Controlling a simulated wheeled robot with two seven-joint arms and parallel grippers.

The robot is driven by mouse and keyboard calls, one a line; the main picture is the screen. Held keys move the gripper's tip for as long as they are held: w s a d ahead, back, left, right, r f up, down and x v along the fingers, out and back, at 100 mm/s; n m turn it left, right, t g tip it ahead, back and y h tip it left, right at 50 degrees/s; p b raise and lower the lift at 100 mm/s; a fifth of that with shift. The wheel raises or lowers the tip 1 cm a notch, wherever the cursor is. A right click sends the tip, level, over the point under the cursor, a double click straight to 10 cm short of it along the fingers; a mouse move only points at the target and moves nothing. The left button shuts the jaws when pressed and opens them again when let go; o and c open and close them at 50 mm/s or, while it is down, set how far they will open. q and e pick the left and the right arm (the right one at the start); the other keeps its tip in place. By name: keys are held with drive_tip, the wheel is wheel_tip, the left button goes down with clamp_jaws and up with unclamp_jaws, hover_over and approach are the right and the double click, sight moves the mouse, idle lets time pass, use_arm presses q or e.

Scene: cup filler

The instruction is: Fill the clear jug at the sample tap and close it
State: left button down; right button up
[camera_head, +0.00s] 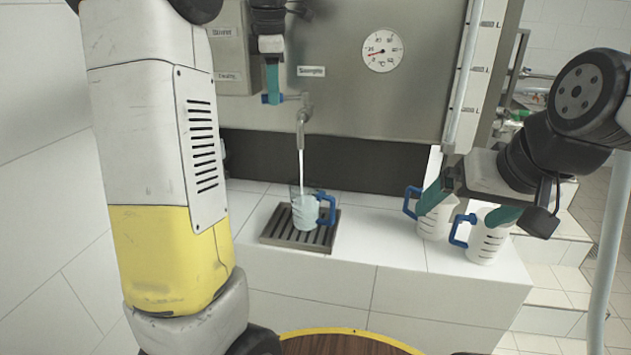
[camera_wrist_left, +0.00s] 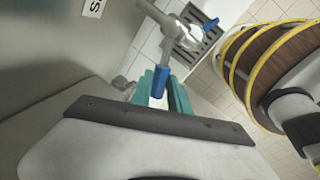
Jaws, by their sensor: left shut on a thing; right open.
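The clear jug (camera_head: 306,211) with a blue handle stands upright on the dark slatted drip grate (camera_head: 282,233). A pale stream runs from the sample tap's spout (camera_head: 302,120) into it, and liquid shows inside. My left gripper (camera_head: 272,97) is at the tap, shut on the blue tap lever (camera_head: 266,99). The lever also shows between the teal fingers in the left wrist view (camera_wrist_left: 159,82). My right gripper (camera_head: 468,206) is open, its teal fingers in front of two white jugs with blue handles, the left one (camera_head: 432,222) and the right one (camera_head: 486,243).
The white tiled counter (camera_head: 345,265) is clear between the grate and the white jugs. A steel tank panel with a round gauge (camera_head: 382,51) rises behind. A round wooden top with a yellow rim (camera_head: 345,342) is in front.

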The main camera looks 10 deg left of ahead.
idle(0.4)
use_arm(q)
drive_tip(key=shift+w+a+m+h, duration=0.2)
drive_tip(key=shift+w+m, duration=0.35)
drive_tip(key=shift+m, duration=0.35)
drive_tip(key=shift+w+a+m+h, duration=0.1)
drive_tip(key=shift+w+m+h, duration=0.1)
drive_tip(key=shift+w+m, duration=0.5)
drive_tip(key=shift+s, duration=0.2)
drive_tip(key=shift+w+m, duration=0.45)
drive_tip(key=shift+m, duration=0.45)
drive_tip(key=shift+w+r, duration=0.1)
drive_tip(key=shift+w, duration=0.05)
drive_tip(key=c, duration=1.1)
unclamp_jaws()
drive_tip(key=shift+w, duration=0.15)
